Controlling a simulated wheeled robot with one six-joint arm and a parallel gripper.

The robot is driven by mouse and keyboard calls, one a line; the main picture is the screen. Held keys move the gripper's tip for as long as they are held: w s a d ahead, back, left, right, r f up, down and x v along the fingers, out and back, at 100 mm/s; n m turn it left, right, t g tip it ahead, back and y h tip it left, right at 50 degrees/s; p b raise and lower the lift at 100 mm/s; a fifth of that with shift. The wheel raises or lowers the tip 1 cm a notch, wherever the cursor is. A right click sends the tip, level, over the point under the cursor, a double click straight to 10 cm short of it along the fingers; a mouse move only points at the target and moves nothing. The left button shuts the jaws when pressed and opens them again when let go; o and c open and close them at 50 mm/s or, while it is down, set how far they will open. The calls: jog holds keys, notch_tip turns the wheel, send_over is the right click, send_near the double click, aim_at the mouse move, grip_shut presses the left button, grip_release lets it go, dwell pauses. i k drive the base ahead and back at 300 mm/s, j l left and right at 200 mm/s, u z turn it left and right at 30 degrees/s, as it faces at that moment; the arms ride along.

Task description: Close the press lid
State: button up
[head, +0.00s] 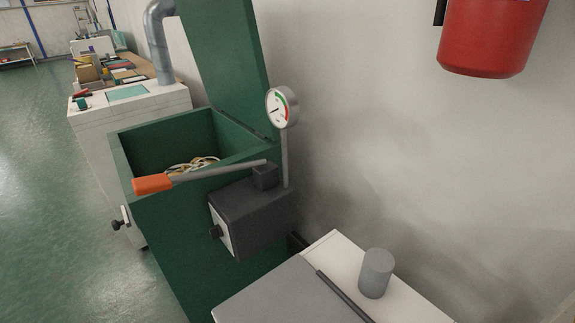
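The press is a green open-topped box (180,235) against the wall. Its green lid (228,55) stands upright, raised on the wall side and cut off by the top of the picture. Tangled pale and yellowish strips (192,164) show inside the box. A lever with an orange grip (153,184) lies across the near edge, mounted on a dark grey block (250,215). A round gauge (282,106) with a green and red scale stands on a post beside the lid. My gripper is not in view.
A grey and white unit with a grey cylinder (376,273) stands close at the bottom right. A red extinguisher-like cylinder (490,35) hangs on the wall. A white cabinet (145,110) with a bent grey pipe (160,40) stands beyond the press. Green floor (50,200) is clear at the left.

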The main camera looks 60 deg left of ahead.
aim_at(223, 36)
jog(key=k+l+u, duration=0.1)
jog(key=u, duration=2.15)
jog(key=k+j, duration=0.05)
